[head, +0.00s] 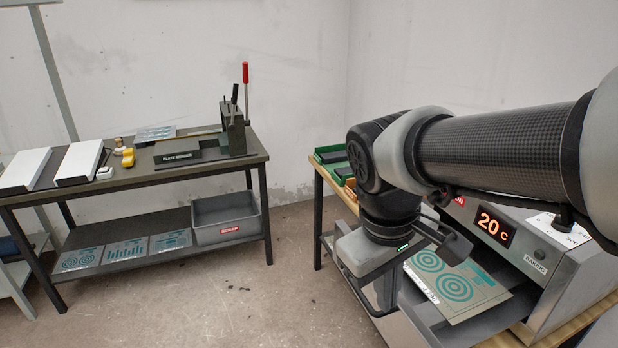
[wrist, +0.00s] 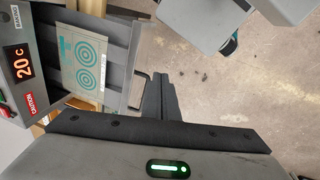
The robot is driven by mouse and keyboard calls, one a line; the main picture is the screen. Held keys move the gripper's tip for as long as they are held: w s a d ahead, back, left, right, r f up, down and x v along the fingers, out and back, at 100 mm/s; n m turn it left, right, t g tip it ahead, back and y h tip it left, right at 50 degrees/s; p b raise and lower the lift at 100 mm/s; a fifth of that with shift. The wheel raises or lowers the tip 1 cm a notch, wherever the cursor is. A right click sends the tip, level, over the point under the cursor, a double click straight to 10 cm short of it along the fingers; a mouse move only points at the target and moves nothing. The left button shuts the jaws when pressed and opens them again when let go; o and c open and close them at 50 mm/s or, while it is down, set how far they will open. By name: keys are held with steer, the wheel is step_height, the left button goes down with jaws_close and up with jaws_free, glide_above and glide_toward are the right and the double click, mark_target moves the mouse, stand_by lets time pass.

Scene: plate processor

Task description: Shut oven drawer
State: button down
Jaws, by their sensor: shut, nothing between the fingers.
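The grey oven (head: 535,262) on the right has a lit display reading 20 C; it also shows in the wrist view (wrist: 45,45). Its drawer (head: 492,318) is pulled out, with a plate (head: 455,287) printed with teal circles lying in it. In the wrist view, the drawer front (wrist: 150,45) carries a bar handle (wrist: 141,90). My gripper (head: 387,292) is shut and empty by the drawer's front end. In the wrist view, its fingers (wrist: 160,92) are just right of the handle, on the outer side. I cannot tell whether they touch it.
The oven stands on a wooden-topped bench (head: 335,178) with green trays (head: 330,155) at its far end. Open floor (head: 270,300) lies between it and the left workbench (head: 130,190). That workbench holds a plate bender (head: 232,135) and a grey bin (head: 228,222) below.

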steer(key=w+a+f+n+g+h+b, duration=0.15)
steer(key=w+f+n+h+b, duration=0.3)
steer(key=f, duration=0.55)
steer(key=w+a+f+n+t+h+b, duration=0.65)
steer(key=w+a+f+n+h, duration=0.25)
steer(key=a+f+n+h, duration=0.25)
steer(key=f+b+x, duration=0.1)
steer(key=b+x, duration=0.1)
steer(key=x, duration=1.1)
steer(key=shift+r+g+y, duration=0.3)
steer(key=shift+r+g, duration=0.1)
steer(key=shift+r, duration=0.05)
steer(key=shift+d, duration=0.15)
steer(key=p+x, duration=0.4)
steer(key=x, duration=2.6)
steer(key=shift+f, duration=0.2)
steer(key=shift+d+r, duration=0.15)
steer(key=shift+d, duration=0.05)
steer(key=shift+w+r, duration=0.1)
